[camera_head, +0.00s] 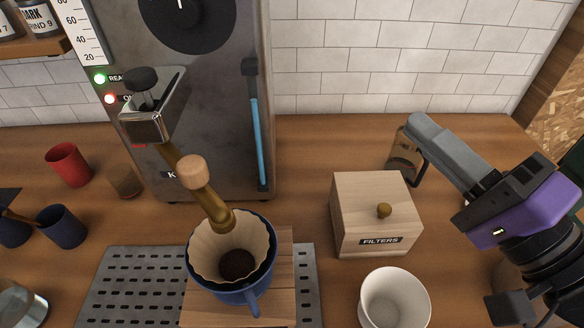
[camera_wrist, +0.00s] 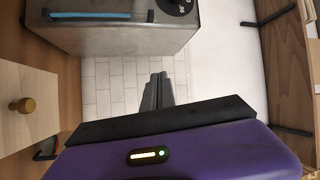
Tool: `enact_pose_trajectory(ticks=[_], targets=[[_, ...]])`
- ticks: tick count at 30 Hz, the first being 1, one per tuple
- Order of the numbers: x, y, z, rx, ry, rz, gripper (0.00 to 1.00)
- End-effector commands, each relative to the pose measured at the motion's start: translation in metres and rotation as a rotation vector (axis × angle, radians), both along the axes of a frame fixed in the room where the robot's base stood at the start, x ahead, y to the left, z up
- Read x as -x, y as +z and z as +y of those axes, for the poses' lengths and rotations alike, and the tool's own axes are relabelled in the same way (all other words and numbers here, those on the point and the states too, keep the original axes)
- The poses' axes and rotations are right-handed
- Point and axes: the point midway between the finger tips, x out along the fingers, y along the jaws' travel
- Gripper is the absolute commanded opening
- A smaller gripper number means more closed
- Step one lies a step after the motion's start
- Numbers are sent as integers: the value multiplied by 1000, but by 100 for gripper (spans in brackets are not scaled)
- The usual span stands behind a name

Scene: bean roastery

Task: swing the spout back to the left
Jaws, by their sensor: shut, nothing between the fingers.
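The brass spout (camera_head: 214,208) reaches from the machine's metal block down and to the right in the head view. A round wooden knob (camera_head: 192,171) sits on it. Its tip is above the blue dripper (camera_head: 196,281), which holds a paper filter (camera_head: 262,245) with dark grounds at the bottom. My gripper (camera_head: 413,122) is at the right, well apart from the spout, near the filter box. Its fingers are together and hold nothing. The wrist view also shows the gripper (camera_wrist: 158,78) pointing towards the tiled wall; the spout is not in that view.
The wooden filter box (camera_head: 368,243) stands between the dripper and my arm. A glass vessel (camera_head: 403,155) is close behind my fingers. A white cup (camera_head: 394,300) is in front. A red cup (camera_head: 69,164) and blue cup (camera_head: 62,227) stand left. A perforated tray (camera_head: 130,285) lies below the dripper.

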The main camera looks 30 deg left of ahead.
Motion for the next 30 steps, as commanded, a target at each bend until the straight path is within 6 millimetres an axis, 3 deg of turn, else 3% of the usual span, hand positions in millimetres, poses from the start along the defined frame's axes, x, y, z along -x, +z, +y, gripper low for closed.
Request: enact_pose_trajectory(ticks=[3,6,12,25,30], targets=[[33,11,21,36,225,73,0],[60,9,28,81,368,145,0],[91,-2,31,152,519,251,0],[97,-5,31,169,545,276,0],[98,-5,41,167,548,276,0]])
